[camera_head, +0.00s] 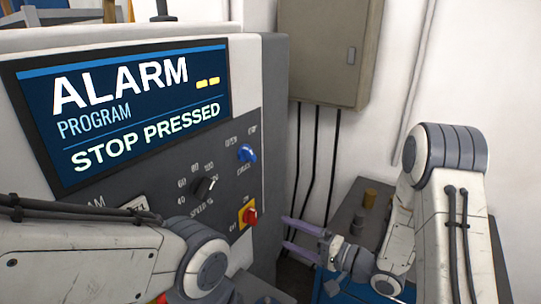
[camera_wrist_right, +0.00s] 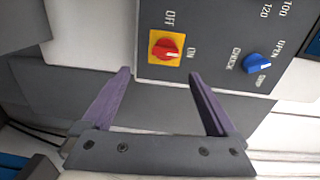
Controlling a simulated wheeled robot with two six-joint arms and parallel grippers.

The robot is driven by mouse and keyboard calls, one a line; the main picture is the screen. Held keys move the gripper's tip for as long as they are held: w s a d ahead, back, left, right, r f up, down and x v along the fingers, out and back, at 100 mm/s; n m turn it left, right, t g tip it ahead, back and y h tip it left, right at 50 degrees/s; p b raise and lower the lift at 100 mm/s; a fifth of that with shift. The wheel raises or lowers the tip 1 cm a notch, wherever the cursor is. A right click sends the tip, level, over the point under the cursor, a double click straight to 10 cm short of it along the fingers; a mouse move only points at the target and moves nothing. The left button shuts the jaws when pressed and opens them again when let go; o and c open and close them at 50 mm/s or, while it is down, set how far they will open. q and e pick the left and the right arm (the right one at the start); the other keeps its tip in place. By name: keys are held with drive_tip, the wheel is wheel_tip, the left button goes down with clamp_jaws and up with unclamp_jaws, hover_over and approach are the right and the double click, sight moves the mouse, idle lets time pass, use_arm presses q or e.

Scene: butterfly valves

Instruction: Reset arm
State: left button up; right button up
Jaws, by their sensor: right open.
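My right gripper (camera_head: 286,233) is open and empty, its two purple fingers pointing left toward the machine's control panel (camera_head: 226,170). In the right wrist view the open fingers (camera_wrist_right: 160,73) stand apart below the red rotary switch (camera_wrist_right: 167,47) on its yellow plate, marked ON and OFF. No contact with the panel shows. The red switch also shows in the head view (camera_head: 250,215), left of the fingers. My left arm crosses the lower left of the head view; its gripper is not in view.
A blue knob (camera_head: 246,153) and a black speed dial (camera_head: 203,188) sit on the panel. The screen (camera_head: 130,110) reads ALARM, PROGRAM, STOP PRESSED. A grey wall cabinet (camera_head: 325,50) hangs behind, with dark cables below it. A dark bench (camera_head: 345,215) holds small cylinders at right.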

wheel_tip(320, 180, down, 2)
drive_tip(key=w+a+n+g+h, duration=0.1)
drive_tip(key=w+a+n+h, duration=0.15)
drive_tip(key=n+h, duration=0.2)
drive_tip(key=s+r+n+g+h+b, duration=0.1)
drive_tip(key=s+n+g+h, duration=0.3)
drive_tip(key=s, duration=1)
drive_tip(key=s+r+n+g+h, duration=0.2)
drive_tip(key=s+n+g+h, duration=0.2)
drive_tip(key=s, duration=1.1)
drive_tip(key=shift+a+r+n+g+h+b, duration=0.2)
drive_tip(key=shift+a+n+g+h+b, duration=0.2)
drive_tip(key=shift+n+g, duration=0.45)
